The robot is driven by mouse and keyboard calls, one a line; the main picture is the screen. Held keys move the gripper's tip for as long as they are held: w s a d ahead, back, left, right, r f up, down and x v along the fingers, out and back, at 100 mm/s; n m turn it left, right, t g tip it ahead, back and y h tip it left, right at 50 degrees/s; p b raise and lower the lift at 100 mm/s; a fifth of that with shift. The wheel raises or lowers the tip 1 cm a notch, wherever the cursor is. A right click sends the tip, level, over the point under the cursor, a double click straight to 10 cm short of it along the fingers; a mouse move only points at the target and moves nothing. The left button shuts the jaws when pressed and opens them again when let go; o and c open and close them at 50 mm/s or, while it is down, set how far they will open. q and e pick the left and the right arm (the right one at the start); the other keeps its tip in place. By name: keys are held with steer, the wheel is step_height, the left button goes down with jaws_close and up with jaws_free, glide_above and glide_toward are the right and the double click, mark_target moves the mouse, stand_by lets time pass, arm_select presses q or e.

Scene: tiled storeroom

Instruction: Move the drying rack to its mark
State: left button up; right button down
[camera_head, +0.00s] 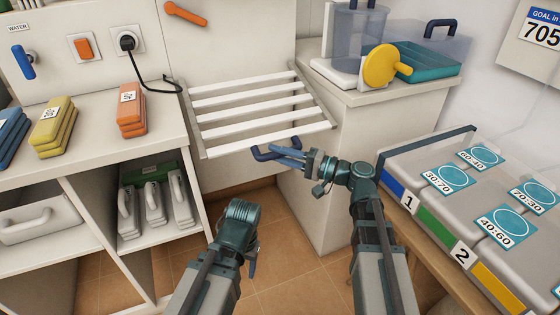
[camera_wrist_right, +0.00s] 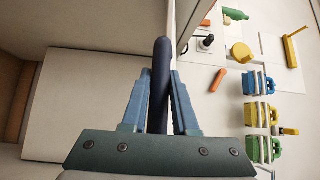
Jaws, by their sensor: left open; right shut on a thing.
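The drying rack (camera_head: 255,103) is a white frame with several slats, in the gap between the two counters. A dark blue handle (camera_head: 262,154) is at its front edge. My right gripper (camera_head: 290,155) is shut on this handle. In the right wrist view, the dark handle (camera_wrist_right: 162,50) runs between the two blue fingers of the gripper (camera_wrist_right: 160,100). My left gripper (camera_head: 250,262) is open, low in front of the gap, apart from the rack; its fingers are mostly hidden behind its wrist. I cannot make out a mark for the rack.
The left counter (camera_head: 80,155) holds yellow and orange blocks. The right counter (camera_head: 390,92) holds a clear container, a yellow disc and a teal tray (camera_head: 425,62). Labelled grey bins (camera_head: 405,165) stand at the right. A black cable (camera_head: 150,85) hangs by the rack's left edge.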

steer(key=w+a+f+b, duration=0.1)
steer(key=w+f+b, duration=0.1)
steer(key=f+b, duration=0.4)
steer(key=w+f+n+y+b, duration=0.1)
steer(key=w+f+b, duration=0.2)
steer(key=f+b, duration=0.4)
steer(key=shift+w+a, duration=0.3)
steer(key=shift+a, duration=0.1)
steer(key=c, duration=0.7)
jaws_free()
steer(key=b+v, duration=0.2)
steer(key=v, duration=1.2)
steer(key=shift+a+f, duration=0.1)
